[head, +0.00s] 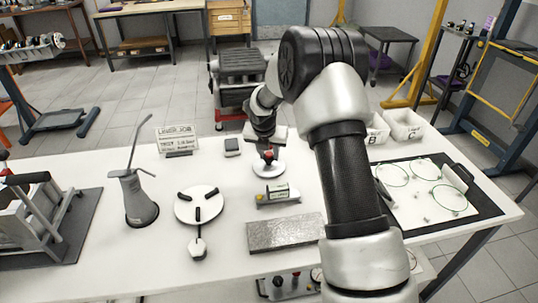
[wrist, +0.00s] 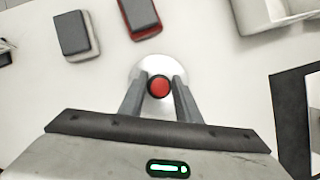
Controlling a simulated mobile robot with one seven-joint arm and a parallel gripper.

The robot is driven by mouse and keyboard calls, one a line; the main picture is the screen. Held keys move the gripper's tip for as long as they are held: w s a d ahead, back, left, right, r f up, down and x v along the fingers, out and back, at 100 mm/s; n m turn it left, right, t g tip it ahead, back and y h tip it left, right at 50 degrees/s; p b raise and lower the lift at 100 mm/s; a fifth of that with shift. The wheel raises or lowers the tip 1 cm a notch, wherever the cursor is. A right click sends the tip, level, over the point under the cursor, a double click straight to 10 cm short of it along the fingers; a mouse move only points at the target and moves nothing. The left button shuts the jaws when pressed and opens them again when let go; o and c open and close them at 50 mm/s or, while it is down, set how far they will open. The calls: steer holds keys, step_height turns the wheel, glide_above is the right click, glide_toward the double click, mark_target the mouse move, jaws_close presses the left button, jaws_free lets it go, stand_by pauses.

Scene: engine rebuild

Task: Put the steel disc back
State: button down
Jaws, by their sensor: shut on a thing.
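A pale, shiny round disc with a red knob on top, apparently the steel disc (head: 268,169), is at the back middle of the white table. In the wrist view the disc (wrist: 149,67) lies below my fingers, with its red knob (wrist: 159,87) between them. My gripper (wrist: 159,96) is shut on this knob from above. In the head view my gripper (head: 266,149) is partly hidden by my own arm. I cannot tell whether the disc touches the table. Another white round plate (head: 185,211) with three black pads stands to the front left.
A small gauge block (head: 278,195) and a grey flat plate (head: 285,232) lie in front of the disc. An oil can (head: 139,201) and a sign (head: 175,139) stand to the left. White bins (head: 403,124) and a dark-edged mat (head: 486,206) are to the right.

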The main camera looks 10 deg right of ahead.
steer(key=shift+r, duration=0.1)
steer(key=c, duration=1.3)
jaws_free()
